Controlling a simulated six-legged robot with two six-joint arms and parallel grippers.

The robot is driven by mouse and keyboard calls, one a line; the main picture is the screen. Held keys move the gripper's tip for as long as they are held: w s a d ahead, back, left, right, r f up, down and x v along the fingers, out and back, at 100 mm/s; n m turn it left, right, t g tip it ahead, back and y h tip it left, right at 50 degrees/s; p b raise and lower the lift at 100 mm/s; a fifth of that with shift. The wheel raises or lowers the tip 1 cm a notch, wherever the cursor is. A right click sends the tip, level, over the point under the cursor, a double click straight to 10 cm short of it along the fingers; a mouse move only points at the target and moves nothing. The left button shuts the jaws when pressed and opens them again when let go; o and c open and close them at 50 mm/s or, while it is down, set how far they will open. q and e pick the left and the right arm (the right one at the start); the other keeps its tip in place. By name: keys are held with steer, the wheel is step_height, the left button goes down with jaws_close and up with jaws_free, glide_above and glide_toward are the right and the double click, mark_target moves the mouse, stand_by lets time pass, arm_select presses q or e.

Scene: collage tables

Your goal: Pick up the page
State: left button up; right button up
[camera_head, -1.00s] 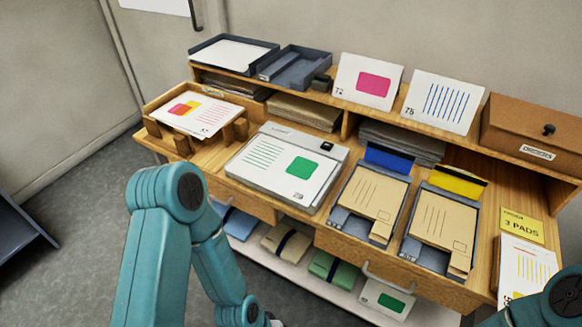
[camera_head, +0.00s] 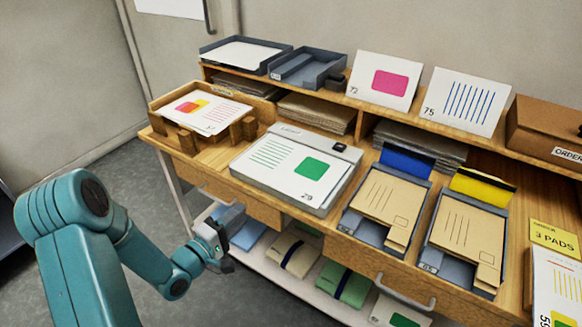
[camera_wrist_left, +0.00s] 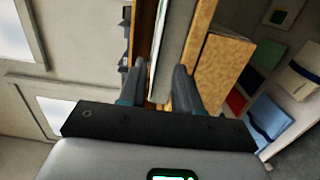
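Several pages are in view. A white page (camera_head: 287,168) with green lines, a green block and the number 29 lies flat on a grey flat device on the desk. Another page (camera_head: 207,111) with pink, orange and yellow shapes rests on a wooden stand at the left. My left gripper (camera_head: 230,217) is in front of the desk's front edge, below and left of the page marked 29, and apart from it. In the left wrist view my left gripper (camera_wrist_left: 160,78) is open, its fingers apart and empty, with a pale slab edge beyond them. My right gripper is out of view.
Two envelope trays (camera_head: 385,205) (camera_head: 465,232) stand right of the device. Cards 72 (camera_head: 385,80) and 75 (camera_head: 463,101) lean on the upper shelf. A lower shelf (camera_head: 285,275) holds folded bundles. Floor at the left is clear.

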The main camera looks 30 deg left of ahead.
arm_select(q)
steer(key=w, duration=0.7)
steer(key=w+d, duration=0.1)
steer(key=w, duration=0.3)
steer(key=shift+w+p, duration=0.25)
steer(key=shift+p, duration=0.15)
jaws_close()
